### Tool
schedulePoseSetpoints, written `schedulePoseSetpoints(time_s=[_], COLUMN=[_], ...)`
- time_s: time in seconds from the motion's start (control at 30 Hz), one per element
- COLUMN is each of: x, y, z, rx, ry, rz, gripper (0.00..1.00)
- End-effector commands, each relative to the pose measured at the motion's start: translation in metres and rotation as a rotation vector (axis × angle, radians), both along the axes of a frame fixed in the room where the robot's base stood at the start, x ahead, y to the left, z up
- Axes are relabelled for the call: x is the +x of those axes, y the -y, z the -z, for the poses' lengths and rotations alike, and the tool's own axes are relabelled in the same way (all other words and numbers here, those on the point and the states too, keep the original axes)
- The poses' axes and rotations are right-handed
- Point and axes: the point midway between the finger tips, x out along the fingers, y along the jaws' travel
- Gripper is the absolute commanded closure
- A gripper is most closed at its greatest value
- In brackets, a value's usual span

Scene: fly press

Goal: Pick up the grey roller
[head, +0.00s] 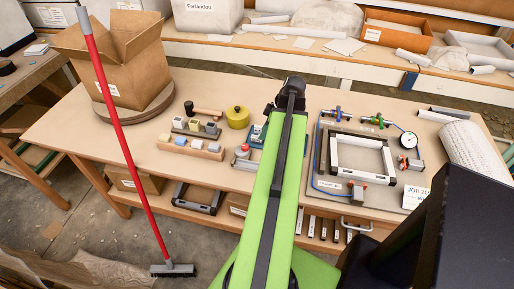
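No thing stands out clearly as the grey roller. A small grey piece with red on it (242,151) lies on the wooden table just left of my green arm; it is too small to tell whether it is the roller. A tool with a brown handle (207,112) lies further left, beside a dark knob-like piece (189,107). My gripper (291,88) is at the far end of my arm, over the back part of the table. Its fingers are not clear, so I cannot tell whether it is open or holds anything. My arm hides the middle of the table.
The wooden table (240,87) carries a cardboard box (118,70) on a round base, a yellow tin (237,117), block racks (190,147), and a grey board with a frame (361,155). A red-handled broom (115,115) leans in front. Bare tabletop shows at left.

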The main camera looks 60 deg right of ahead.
Motion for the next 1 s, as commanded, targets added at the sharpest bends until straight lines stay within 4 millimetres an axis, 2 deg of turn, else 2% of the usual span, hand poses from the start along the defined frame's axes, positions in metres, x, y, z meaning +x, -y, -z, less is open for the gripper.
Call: schedulePoseSetpoints(time_s=[0.17,0.43,0.67,0.7,0.93,1.0], x=[0.003,0.019,0.021,0.021,0.021,0.021], y=[0.000,-0.003,-0.004,-0.004,-0.004,-0.004], z=[0.006,0.048,0.045,0.045,0.045,0.045], rx=[0.000,0.001,0.000,0.000,0.000,0.000], ry=[0.000,0.000,0.000,0.000,0.000,0.000], rz=[-0.001,0.000,0.001,0.001,0.001,0.001], gripper=[0.69,0.69,0.69,0.70,1.00,1.00])
